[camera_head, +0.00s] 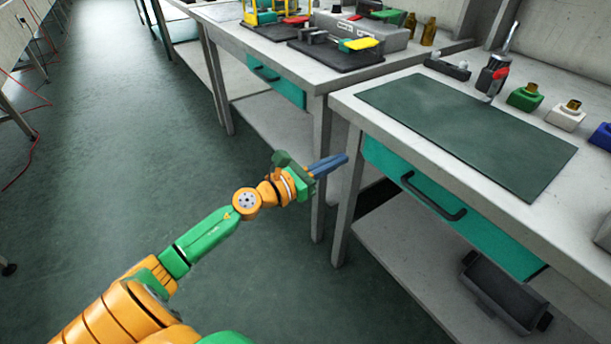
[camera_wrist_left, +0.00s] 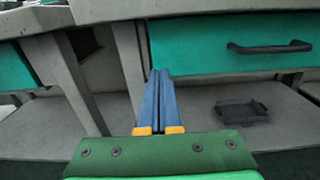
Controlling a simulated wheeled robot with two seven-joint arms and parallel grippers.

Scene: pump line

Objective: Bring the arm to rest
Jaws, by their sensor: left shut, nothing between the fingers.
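My left arm, orange and green, reaches in from the lower left in the head view. My left gripper (camera_head: 345,158) has blue fingers that lie together with nothing between them. It hangs in front of the table legs, below the bench top and to the left of the teal drawer. In the left wrist view the shut fingers (camera_wrist_left: 160,74) point at the bench, beside the left end of the drawer (camera_wrist_left: 225,48). My right gripper is in neither view.
The near bench (camera_head: 345,96) carries a dark green mat (camera_head: 470,130). Its drawer handle (camera_head: 432,197) sticks out. A dark bin (camera_head: 505,290) sits on the lower shelf. Another bench with tools stands behind.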

